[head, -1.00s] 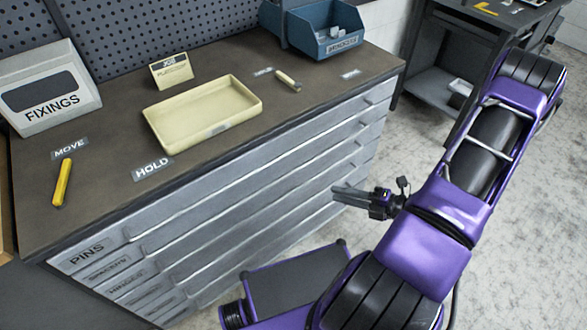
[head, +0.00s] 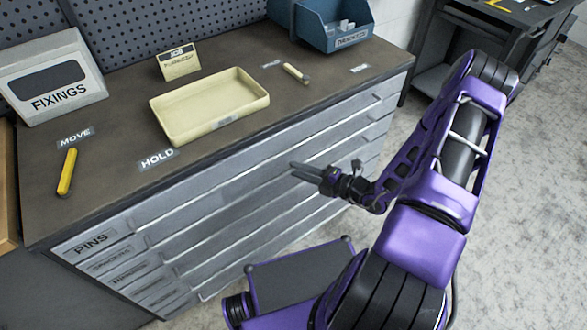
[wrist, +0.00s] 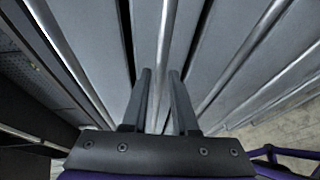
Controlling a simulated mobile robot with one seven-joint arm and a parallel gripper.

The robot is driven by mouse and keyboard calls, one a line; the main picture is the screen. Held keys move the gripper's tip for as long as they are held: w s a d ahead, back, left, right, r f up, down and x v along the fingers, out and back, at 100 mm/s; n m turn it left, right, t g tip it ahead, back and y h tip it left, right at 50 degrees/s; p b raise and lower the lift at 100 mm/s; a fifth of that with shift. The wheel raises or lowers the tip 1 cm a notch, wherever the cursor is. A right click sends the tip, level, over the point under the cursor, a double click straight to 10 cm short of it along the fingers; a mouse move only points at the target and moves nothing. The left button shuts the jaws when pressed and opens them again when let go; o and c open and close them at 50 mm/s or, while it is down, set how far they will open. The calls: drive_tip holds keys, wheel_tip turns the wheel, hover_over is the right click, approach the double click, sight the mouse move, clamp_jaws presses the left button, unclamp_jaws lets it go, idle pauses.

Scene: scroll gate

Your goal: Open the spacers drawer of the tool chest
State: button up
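The grey tool chest (head: 215,205) has a stack of wide drawers with long rail handles. The spacers drawer (head: 110,262) is second from the top, below the PINS drawer (head: 92,243); its small label is blurred. All drawers look shut. My gripper (head: 292,170) is in front of the upper drawers, right of the middle of the chest. In the wrist view my gripper (wrist: 160,72) is open, with a gap between its two fingers. A long rail handle (wrist: 166,40) lines up with that gap. I cannot tell which drawer it belongs to or whether the fingers reach around it.
On the chest top are a cream tray (head: 210,105), a yellow-handled tool (head: 67,172), a FIXINGS box (head: 50,75) and a blue bin (head: 335,27). My dark base platform lies close below the drawers. Open floor (head: 520,220) lies to the right.

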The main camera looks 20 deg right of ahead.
drive_tip(key=shift+x, duration=1.1)
clamp_jaws()
idle(0.7)
